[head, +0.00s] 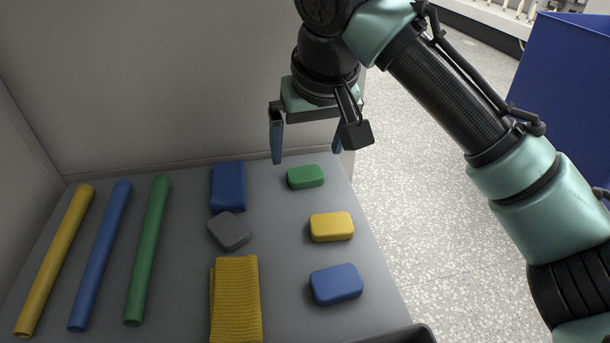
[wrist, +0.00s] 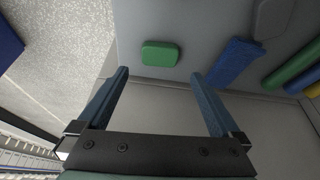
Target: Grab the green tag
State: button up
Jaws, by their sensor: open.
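The green tag (head: 306,176) is a small rounded block lying flat on the grey tray (head: 285,260), near its back right edge. My gripper (head: 306,157) is open and empty, with its fingers pointing down above the back of the tray. In the head view it hangs above and behind the green tag. In the wrist view the green tag (wrist: 160,53) lies beyond the tips of my two fingers (wrist: 158,73), roughly midway between them and apart from both. Nothing hides it.
A yellow block (head: 331,227) and a blue block (head: 336,284) lie in front of the green tag. A folded blue cloth (head: 228,186), a grey block (head: 229,231) and a yellow cloth (head: 236,300) lie to its left. A wall (head: 170,80) rises behind.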

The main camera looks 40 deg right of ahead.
aim_at(305, 173)
jog(key=f+b, duration=0.1)
jog(key=f, duration=0.1)
jog(key=f+b, duration=0.1)
jog(key=f, duration=0.1)
jog(key=shift+w+d, duration=0.15)
jog(key=shift+d, duration=0.05)
jog(key=shift+w+d+f, duration=0.1)
jog(key=shift+w+f, duration=0.25)
jog(key=shift+f, duration=0.15)
jog(key=shift+c, duration=0.3)
jog(key=c, duration=1.2)
jog(key=shift+r, duration=0.1)
jog(key=shift+c, duration=0.2)
